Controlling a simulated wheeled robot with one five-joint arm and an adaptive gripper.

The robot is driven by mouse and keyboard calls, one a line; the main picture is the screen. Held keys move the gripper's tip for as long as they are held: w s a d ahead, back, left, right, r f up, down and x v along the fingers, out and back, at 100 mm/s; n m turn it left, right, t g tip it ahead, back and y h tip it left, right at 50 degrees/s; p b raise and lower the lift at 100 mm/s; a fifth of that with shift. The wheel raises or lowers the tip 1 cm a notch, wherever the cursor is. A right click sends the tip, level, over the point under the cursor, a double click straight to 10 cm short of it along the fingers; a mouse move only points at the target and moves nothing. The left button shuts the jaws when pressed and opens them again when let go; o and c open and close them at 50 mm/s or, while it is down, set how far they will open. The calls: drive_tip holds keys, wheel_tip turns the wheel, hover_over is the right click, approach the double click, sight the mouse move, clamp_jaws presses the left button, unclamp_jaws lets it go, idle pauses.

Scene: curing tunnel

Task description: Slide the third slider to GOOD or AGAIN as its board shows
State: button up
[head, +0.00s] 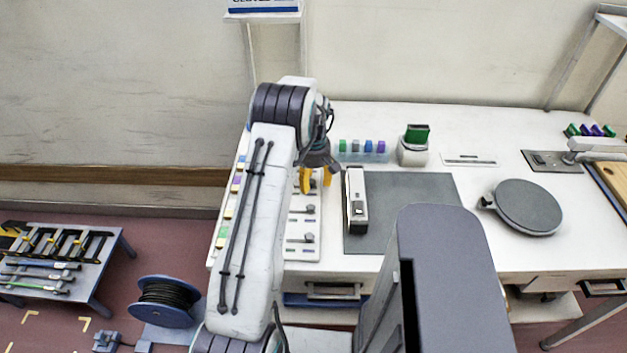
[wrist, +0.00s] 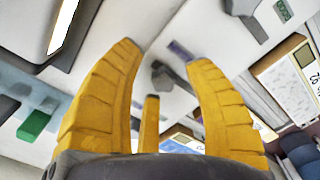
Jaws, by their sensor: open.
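A white slider panel (head: 301,254) lies on the bench left of centre in the head view. Two dark slider knobs show on it, a middle one (head: 309,209) and a front one (head: 308,238). The panel's back end is partly hidden by my gripper (head: 316,181). My gripper is open, its yellow fingers pointing down over that back end. In the wrist view my gripper (wrist: 163,60) has its fingers spread, with a dark knob (wrist: 164,78) showing between them; I cannot tell which slider it is. No contact is visible. The GOOD and AGAIN lettering and the board's reading cannot be made out.
A white device (head: 356,185) on a dark mat (head: 411,190) stands right of the panel. Coloured blocks (head: 362,146) and a white holder with a green top (head: 414,150) are behind. A card strip (head: 228,212) runs along the left edge, partly behind my arm.

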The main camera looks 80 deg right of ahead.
sight(314, 181)
drive_tip(key=shift+r, duration=0.1)
wheel_tip(314, 181, up, 12)
idle(0.7)
idle(0.8)
